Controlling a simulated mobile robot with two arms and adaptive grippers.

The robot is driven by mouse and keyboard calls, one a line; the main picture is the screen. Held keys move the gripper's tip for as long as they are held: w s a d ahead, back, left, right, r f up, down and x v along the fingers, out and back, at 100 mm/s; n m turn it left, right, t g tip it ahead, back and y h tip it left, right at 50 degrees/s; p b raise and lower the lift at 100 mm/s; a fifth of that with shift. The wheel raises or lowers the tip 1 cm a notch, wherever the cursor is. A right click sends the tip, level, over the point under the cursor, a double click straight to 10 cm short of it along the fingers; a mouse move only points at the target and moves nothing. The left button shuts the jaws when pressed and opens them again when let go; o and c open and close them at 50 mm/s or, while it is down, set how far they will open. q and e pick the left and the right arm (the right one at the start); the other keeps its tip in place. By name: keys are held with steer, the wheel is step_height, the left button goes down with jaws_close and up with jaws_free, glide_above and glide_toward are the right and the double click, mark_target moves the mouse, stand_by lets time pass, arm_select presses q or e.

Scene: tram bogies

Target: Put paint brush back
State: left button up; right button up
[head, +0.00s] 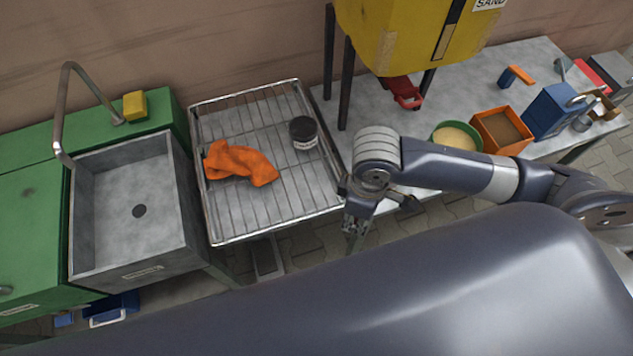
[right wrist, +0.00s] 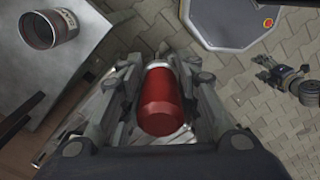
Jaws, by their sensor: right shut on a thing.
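A red-handled thing (right wrist: 162,105), which looks like the paint brush, is between the fingers of my right gripper (right wrist: 158,72) in the right wrist view. Its rounded red end faces the camera, with a pale metal band beyond; bristles cannot be made out. In the head view my right gripper (head: 355,228) points down, just off the front right corner of the wire rack; the brush cannot be made out there. My left gripper (right wrist: 285,75) seems to hang low at right.
An orange cloth (head: 240,163) lies on the wire rack (head: 230,225). A grey sink (head: 110,190) is left of it. Behind my right arm the bench holds a green bowl (head: 457,135), an orange box (head: 500,130) and a blue box (head: 550,110). A yellow sand hopper (head: 405,35) overhangs it.

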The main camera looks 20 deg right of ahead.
steer(key=w+a+n, duration=0.1)
steer(key=w, duration=0.3)
steer(key=w+a+f+n+p, duration=0.1)
steer(key=w+n, duration=0.1)
steer(key=w, duration=0.2)
steer(key=w+a+f+n+p, duration=0.1)
steer(key=w+n, duration=0.1)
steer(key=w, duration=0.2)
steer(key=shift+w+a, duration=0.1)
steer(key=shift+w, duration=0.2)
steer(key=shift+w+a+f, duration=0.1)
steer(key=shift+w+a, duration=0.05)
steer(key=shift+w, duration=0.75)
step_height(320, 180, down, 3)
steer(key=shift+s+r+p, duration=0.1)
steer(key=shift+s+p, duration=0.05)
steer(key=shift+p, duration=0.35)
arm_select(q)
steer(key=s+r, duration=0.2)
steer(key=shift+r, duration=0.4)
arm_select(e)
steer(key=shift+f, duration=0.4)
steer(key=shift+f, duration=0.1)
steer(key=o, duration=1.1)
steer(key=shift+c, duration=0.2)
arm_select(q)
steer(key=shift+w+d, duration=0.1)
